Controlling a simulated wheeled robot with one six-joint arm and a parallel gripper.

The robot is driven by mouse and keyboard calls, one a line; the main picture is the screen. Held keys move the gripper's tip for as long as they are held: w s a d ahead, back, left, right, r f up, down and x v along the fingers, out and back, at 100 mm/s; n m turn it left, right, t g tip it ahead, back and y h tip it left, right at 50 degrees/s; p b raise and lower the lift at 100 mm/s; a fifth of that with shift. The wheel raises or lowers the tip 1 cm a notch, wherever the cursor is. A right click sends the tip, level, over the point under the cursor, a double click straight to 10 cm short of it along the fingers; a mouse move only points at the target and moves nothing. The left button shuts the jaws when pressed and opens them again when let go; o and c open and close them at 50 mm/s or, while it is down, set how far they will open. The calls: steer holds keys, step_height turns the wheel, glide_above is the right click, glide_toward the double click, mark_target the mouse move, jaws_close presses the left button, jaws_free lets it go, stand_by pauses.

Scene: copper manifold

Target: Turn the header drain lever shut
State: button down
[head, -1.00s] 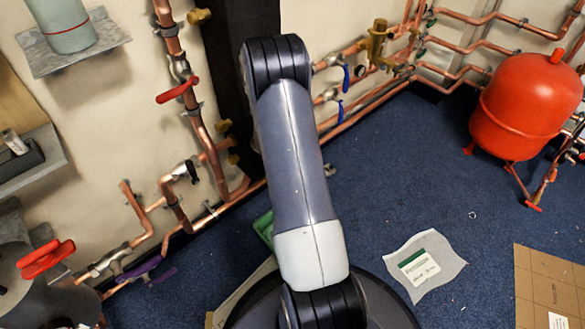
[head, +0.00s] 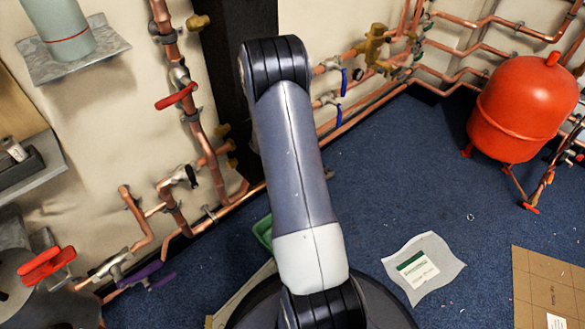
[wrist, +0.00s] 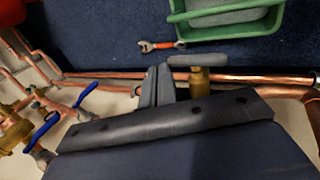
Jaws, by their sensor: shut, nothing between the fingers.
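My gripper (wrist: 157,87) shows in the wrist view with its dark fingers together and nothing between them. Just right of the fingers is a valve with a grey bar-shaped handle (wrist: 198,60) on a brass body (wrist: 199,82), at the low copper pipe. The handle runs roughly along the pipe in the picture. The fingers are very close to the handle's left end; I cannot tell whether they touch. No label shows which lever is the header drain. In the head view my arm hides the gripper and most of this area.
Blue levers (wrist: 85,93) stand left in the wrist view. A green bin (wrist: 228,22) and an orange-handled wrench (wrist: 161,46) lie on the floor. The head view shows a red lever (head: 176,96), a purple lever (head: 147,274) and a red tank (head: 525,105).

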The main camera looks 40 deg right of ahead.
steer(key=p+v, duration=0.3)
steer(key=v, duration=0.7)
steer(key=shift+a+r, duration=0.25)
steer(key=shift+r, duration=0.05)
steer(key=b+x, duration=0.3)
steer(key=x, duration=0.8)
steer(key=shift+f+b, duration=0.5)
steer(key=shift+f, duration=0.15)
